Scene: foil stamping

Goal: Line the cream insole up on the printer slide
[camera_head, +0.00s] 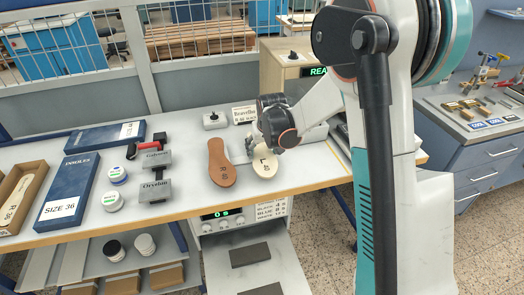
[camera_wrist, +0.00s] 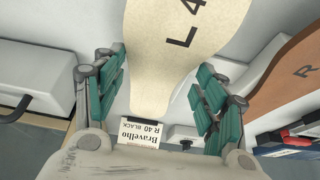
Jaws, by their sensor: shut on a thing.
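The cream insole (camera_head: 264,164) lies at the front right of the white table, marked with an L and a number. In the wrist view the insole (camera_wrist: 165,55) runs between my teal fingers, its narrower end toward my palm. My gripper (camera_head: 272,125) is over the insole's far end in the head view. In the wrist view my gripper (camera_wrist: 160,80) is shut on the insole's two side edges. I cannot clearly make out the printer slide; a machine (camera_head: 287,60) with a green "REA…" display stands behind, partly hidden by my arm.
A brown insole (camera_head: 222,165) lies just left of the cream one. A card (camera_head: 244,114) reading Bravelho stands behind; it also shows in the wrist view (camera_wrist: 142,132). Grey stamps (camera_head: 155,175), jars (camera_head: 112,200) and blue boxes (camera_head: 68,190) fill the left.

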